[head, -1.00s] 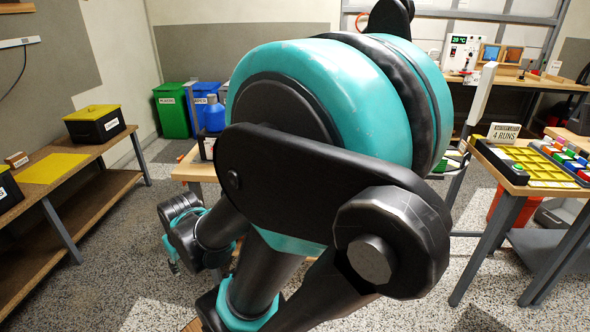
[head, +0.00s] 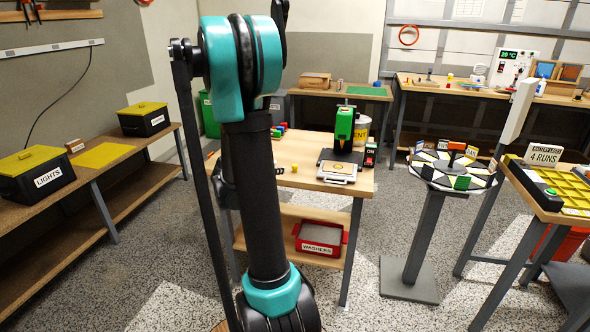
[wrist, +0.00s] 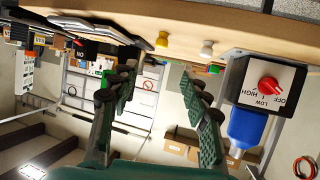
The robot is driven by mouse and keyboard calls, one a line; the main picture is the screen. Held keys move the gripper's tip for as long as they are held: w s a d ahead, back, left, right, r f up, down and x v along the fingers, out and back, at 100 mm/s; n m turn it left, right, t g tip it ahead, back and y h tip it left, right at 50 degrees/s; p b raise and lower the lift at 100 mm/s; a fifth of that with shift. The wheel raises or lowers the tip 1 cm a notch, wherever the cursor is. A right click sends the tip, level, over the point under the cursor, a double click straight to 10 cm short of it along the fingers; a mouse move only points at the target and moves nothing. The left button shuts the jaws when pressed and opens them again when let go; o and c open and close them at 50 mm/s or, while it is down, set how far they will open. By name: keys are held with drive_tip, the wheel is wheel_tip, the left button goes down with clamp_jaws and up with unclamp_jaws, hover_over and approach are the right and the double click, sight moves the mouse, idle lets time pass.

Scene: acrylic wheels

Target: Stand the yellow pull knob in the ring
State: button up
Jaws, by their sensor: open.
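A small yellow knob (wrist: 162,41) shows in the wrist view at the table edge, near the top of the picture. A white knob (wrist: 207,48) is just right of it. My gripper (wrist: 160,80) is open and empty, its two green-padded fingers wide apart. The yellow knob appears beyond the fingertips, between them in the picture, and is not touched. My gripper is mostly hidden behind my arm there. I cannot make out the ring on the table.
The wooden table (head: 300,150) carries a green press (head: 344,124) and a pale plate (head: 337,171). A dial box (wrist: 268,84) and a blue bottle (wrist: 246,127) are close to the right finger. A round wheel stand (head: 452,172) is right of the table, with floor between.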

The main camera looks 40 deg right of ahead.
sight(294, 165)
drive_tip(key=x, duration=1.7)
drive_tip(key=shift+w+d, duration=0.2)
drive_tip(key=shift+w, duration=0.15)
drive_tip(key=c, duration=1)
